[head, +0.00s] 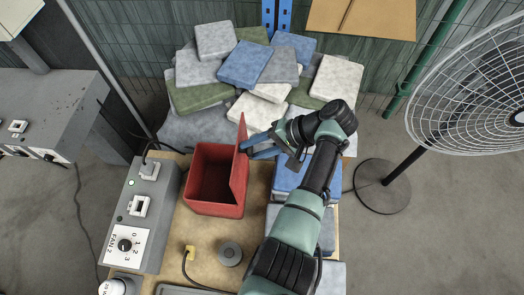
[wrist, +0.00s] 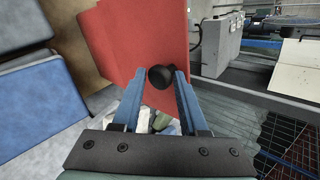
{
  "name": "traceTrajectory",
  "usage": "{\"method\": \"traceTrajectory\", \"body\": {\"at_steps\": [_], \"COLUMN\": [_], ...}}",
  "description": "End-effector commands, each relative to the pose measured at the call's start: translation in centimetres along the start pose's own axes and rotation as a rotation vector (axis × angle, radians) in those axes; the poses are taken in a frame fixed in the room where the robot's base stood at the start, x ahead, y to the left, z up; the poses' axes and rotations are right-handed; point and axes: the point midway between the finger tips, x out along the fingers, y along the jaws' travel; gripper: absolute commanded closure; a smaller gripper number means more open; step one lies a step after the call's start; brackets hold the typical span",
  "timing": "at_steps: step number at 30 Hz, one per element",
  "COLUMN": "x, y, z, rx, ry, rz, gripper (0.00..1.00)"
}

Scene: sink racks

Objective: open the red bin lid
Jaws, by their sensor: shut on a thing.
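The red bin (head: 213,180) stands on the wooden table, and its dark inside shows from above. Its red lid (head: 240,160) is raised to about upright along the bin's right side. My gripper (head: 247,147) reaches the lid from the right, with its blue fingers at the lid's outer face. In the wrist view the lid (wrist: 137,40) fills the upper middle. My gripper (wrist: 158,78) is shut on a round black knob (wrist: 160,77) on the lid, one finger on each side. The hinge is hidden.
A grey control box (head: 146,215) with switches stands left of the bin. A yellow plug (head: 190,252) and a grey round weight (head: 230,254) lie in front. Blue and grey pads (head: 295,178) lie under my arm. A caged fan (head: 470,85) stands at right.

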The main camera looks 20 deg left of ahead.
Motion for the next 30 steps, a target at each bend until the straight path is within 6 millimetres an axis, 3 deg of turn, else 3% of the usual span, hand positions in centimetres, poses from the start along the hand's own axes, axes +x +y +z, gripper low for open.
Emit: {"method": "traceTrajectory", "body": {"at_steps": [1, 14, 15, 18, 30], "x": [1.15, 1.28, 1.28, 1.28, 1.15], "y": [1.63, 1.52, 1.51, 1.49, 1.43], "z": [0.43, 0.43, 0.44, 0.44, 0.44], "rx": [0.025, 0.023, 0.023, 0.022, 0.024], "ry": [-0.009, -0.011, -0.011, -0.011, -0.01], "rz": [0.033, 0.034, 0.034, 0.034, 0.032], "gripper": [1.0, 1.0, 0.52, 0.34, 0.31]}}
